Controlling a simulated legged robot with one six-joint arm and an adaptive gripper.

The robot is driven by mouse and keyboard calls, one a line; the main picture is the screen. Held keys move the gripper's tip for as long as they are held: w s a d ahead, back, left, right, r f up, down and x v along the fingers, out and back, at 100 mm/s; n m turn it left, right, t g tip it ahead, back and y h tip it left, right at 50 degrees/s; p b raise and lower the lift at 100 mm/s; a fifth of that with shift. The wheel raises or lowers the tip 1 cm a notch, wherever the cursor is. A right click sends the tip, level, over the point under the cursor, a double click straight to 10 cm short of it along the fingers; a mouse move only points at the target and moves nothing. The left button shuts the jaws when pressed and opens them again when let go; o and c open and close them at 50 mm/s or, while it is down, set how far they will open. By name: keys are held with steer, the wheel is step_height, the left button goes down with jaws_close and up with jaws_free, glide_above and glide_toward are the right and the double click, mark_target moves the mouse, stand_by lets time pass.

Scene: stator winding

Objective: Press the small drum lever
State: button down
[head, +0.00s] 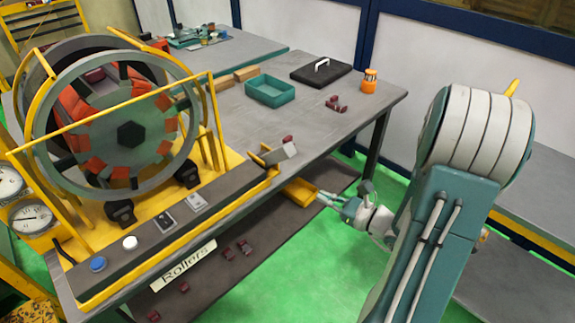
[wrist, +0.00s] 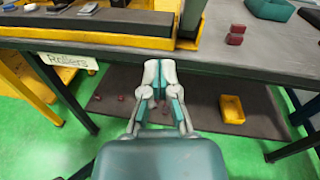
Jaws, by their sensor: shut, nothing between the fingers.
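A large drum (head: 60,135) with a grey ring and orange-red segments stands in a yellow frame at the left. A dark control console (head: 160,235) runs along the bench edge before it. At the console's right end is a tilted grey lever-like plate (head: 284,153) on a yellow mount; I cannot tell whether it is the small drum lever. Two small switch plates (head: 167,222) (head: 196,202) sit on the console. My gripper (head: 326,198) is shut and empty, beyond the bench edge, right of and below the plate. In the wrist view it (wrist: 161,92) points toward the bench edge, apart from everything.
The bench (head: 225,115) carries a teal tray (head: 270,91), a black case (head: 321,70), an orange container (head: 369,81) and dark red blocks (head: 336,104). A lower shelf (wrist: 262,118) holds a yellow bin (wrist: 232,108) and small red pieces. Green floor in front is open.

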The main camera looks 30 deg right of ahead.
steer(key=d+m+h, duration=0.1)
steer(key=d+f+m+t+h, duration=0.1)
steer(key=shift+s+d+f+m+t+h, duration=0.1)
steer(key=shift+d+f+m+t+h, duration=0.1)
steer(key=shift+d+m+t+h, duration=0.15)
steer(key=shift+d, duration=0.15)
steer(key=r+x, duration=0.2)
steer(key=x, duration=1.1)
steer(key=shift+a+r, duration=0.25)
steer(key=shift+r, duration=0.1)
